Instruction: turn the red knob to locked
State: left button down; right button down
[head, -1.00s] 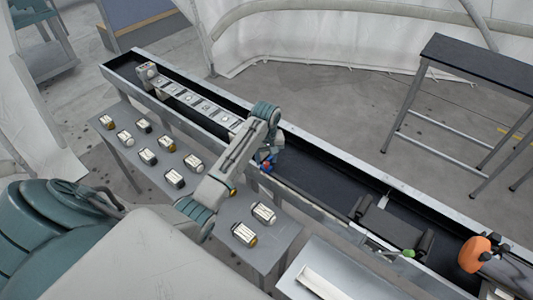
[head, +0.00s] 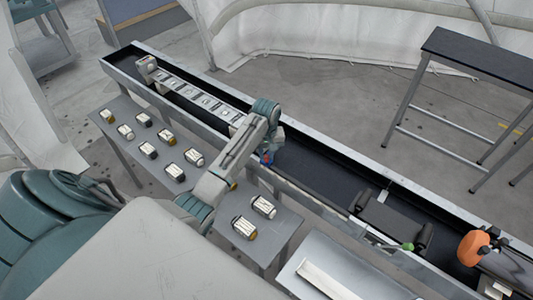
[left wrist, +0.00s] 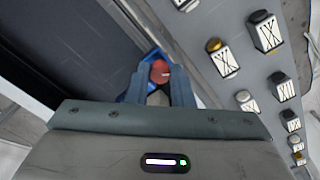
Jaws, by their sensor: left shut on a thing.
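The red knob (left wrist: 160,72) shows between the fingers of my left gripper (left wrist: 162,88) in the left wrist view, with a blue part (left wrist: 140,85) around it. My left gripper is shut on the knob. In the head view, my left gripper (head: 268,155) is at the near side of the long trough, and only a little red and blue shows there. The knob's markings and which setting it points to are hidden or too small to tell. My right gripper is not in view.
A long black-bottomed trough (head: 310,165) with metal walls runs across the view. A grey table (head: 215,205) beside it carries several small labelled blocks. An orange object (head: 473,248) and a green-tipped lever (head: 407,246) are at the right. A dark-topped bench (head: 480,60) stands behind.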

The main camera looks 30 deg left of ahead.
pick_arm(q)
jog(key=m, duration=1.1)
jog(key=shift+m, duration=0.3)
dwell(0.3)
jog(key=c, duration=1.3)
grip_release()
